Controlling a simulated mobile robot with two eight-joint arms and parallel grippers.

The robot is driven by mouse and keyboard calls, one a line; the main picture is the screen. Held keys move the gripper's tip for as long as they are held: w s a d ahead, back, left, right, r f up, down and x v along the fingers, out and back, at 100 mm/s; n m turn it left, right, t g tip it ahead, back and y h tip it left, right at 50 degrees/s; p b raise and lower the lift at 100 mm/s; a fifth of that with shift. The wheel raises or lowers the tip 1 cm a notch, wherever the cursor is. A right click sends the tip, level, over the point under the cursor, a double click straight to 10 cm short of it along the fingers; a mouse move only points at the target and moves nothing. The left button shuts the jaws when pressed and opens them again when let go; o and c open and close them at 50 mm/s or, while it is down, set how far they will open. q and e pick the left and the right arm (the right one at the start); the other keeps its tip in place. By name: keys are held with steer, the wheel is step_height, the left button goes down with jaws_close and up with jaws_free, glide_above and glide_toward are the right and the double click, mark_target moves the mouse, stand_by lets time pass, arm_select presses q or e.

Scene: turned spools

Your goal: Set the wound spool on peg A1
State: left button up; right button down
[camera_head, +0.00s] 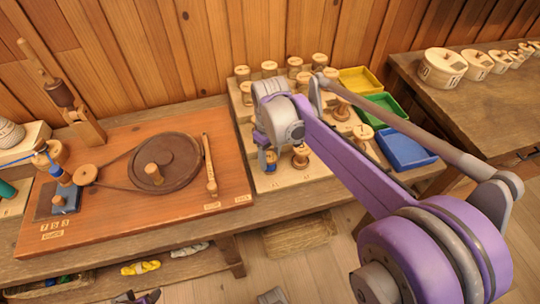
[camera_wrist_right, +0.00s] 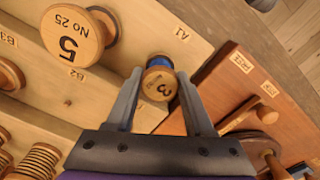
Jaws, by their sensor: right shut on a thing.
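The wound spool (camera_wrist_right: 159,85) has blue thread and a wooden end marked 3. My right gripper (camera_wrist_right: 160,76) is shut on it, one finger on each side. In the head view the spool's blue thread (camera_head: 270,159) shows below my right gripper (camera_head: 266,143), at the front left part of the stepped spool rack (camera_head: 290,183).
A spool marked 5 (camera_wrist_right: 76,35) stands near label B2. Several other spools fill the rack. The winding board (camera_head: 130,215) with its dark wheel (camera_head: 166,162) lies left of the rack. Yellow (camera_head: 358,80), green (camera_head: 385,108) and blue (camera_head: 404,150) trays are at the right.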

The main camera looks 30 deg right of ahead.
mark_target(270, 157)
steer(key=shift+f, duration=0.2)
steer(key=c, duration=0.6)
jaws_free()
steer(key=shift+o, duration=0.2)
steer(key=shift+r+p, duration=2.15)
steer(key=shift+r, duration=0.7)
step_height(270, 157, up, 5)
steer(key=p, duration=0.3)
steer(key=shift+r+p, duration=0.2)
steer(key=shift+p, duration=0.2)
